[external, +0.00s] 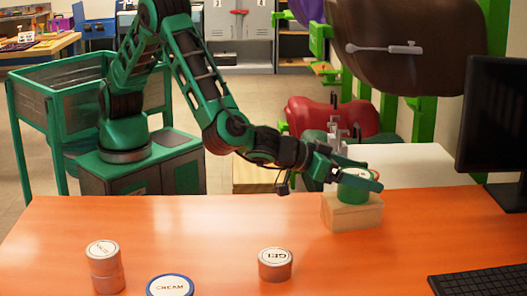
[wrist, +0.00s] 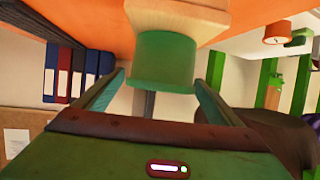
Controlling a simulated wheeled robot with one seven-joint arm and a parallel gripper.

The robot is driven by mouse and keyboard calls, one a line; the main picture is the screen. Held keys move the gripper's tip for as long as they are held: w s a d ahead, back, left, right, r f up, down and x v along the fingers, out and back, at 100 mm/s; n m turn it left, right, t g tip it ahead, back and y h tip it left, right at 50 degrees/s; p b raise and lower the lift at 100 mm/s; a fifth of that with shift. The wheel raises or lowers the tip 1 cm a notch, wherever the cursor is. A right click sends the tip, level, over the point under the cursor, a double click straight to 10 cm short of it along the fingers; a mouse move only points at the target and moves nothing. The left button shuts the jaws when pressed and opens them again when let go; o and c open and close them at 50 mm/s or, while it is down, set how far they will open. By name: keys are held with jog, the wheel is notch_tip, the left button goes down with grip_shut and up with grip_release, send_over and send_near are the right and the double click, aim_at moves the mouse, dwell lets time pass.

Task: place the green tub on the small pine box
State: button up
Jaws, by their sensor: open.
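The green tub (external: 356,187) sits on top of the small pine box (external: 352,213) at the right back of the orange table. In the wrist view, the picture is turned over: the green tub (wrist: 165,60) meets the face of the pine box (wrist: 180,18). My gripper (external: 358,173) is at the tub's height, with a finger on each side of it. In the wrist view my gripper (wrist: 160,80) has its fingers spread, with gaps beside the tub. Part of the tub is hidden behind a finger in the external view.
On the orange table (external: 220,225) stand a GEL tub (external: 276,266), a blue-rimmed CREAM tub (external: 171,286) and a stack of copper-coloured tubs (external: 104,270). A keyboard (external: 485,283) and monitor (external: 495,120) are at the right. The table between box and GEL tub is clear.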

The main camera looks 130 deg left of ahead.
jog(key=v, duration=0.9)
jog(key=s+d+r+m+g+h, duration=0.2)
jog(key=s+d+m+h, duration=0.3)
jog(key=s, duration=0.7)
jog(key=s+d+r+m+g+h, duration=0.25)
jog(key=s+d, duration=0.55)
jog(key=s, duration=0.5)
jog(key=s+d+r+m+g+h, duration=0.1)
jog(key=s+d+r+m+h, duration=0.15)
jog(key=s+d+m, duration=0.65)
jog(key=s+a+m+g+h, duration=0.1)
jog(key=s+g, duration=0.1)
jog(key=s, duration=1.6)
jog(key=shift+s+a+f, duration=0.25)
jog(key=shift+s+f, duration=0.1)
jog(key=shift+f, duration=0.05)
